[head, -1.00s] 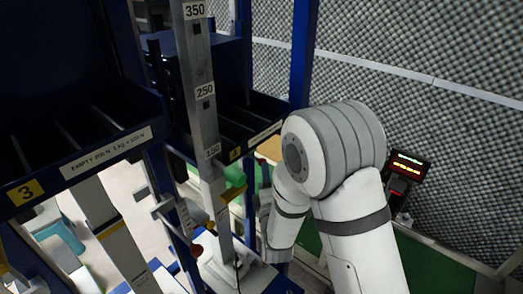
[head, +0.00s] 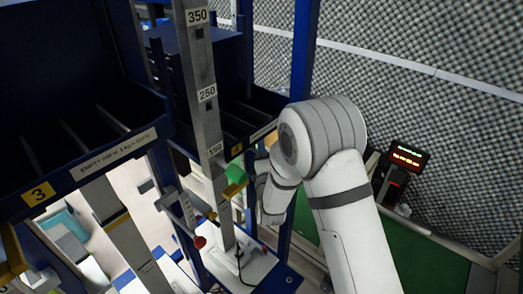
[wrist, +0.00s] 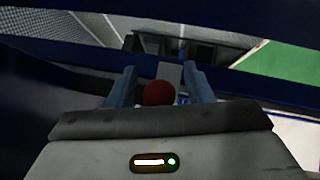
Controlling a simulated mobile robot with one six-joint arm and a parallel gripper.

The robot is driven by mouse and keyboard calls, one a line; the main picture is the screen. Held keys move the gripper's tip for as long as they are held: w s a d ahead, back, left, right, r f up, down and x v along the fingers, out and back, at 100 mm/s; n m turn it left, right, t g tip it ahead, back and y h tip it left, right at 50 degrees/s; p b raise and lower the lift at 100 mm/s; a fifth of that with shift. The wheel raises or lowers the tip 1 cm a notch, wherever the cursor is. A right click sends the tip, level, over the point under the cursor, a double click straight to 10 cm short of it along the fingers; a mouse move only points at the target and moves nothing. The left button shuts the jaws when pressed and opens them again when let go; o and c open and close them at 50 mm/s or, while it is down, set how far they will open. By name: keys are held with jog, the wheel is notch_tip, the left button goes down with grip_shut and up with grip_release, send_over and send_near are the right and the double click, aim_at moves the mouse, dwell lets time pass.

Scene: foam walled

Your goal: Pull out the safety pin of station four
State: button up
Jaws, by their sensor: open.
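The yellow plate marked 4 (head: 236,150) is on the shelf edge of station four, beside a grey measuring column (head: 209,110). A red ball knob (head: 200,242) shows low, left of the column, in the head view. In the wrist view, a red ball (wrist: 158,93) appears between the two grey-blue fingers of my gripper (wrist: 159,72). I cannot tell whether it is the same ball or whether the fingers touch it. The gripper is open. In the head view, my arm reaches down right of the column and the fingers are not clearly visible. No pin shaft is distinguishable.
A green part (head: 234,173) sits on the column's lower part. Station three's shelf, with a yellow 3 plate (head: 39,193), is at left. Blue uprights (head: 302,50) stand close to my arm. A red-lit display (head: 406,158) is at right, before the foam wall.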

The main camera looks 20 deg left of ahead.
grip_shut()
dwell(0.3)
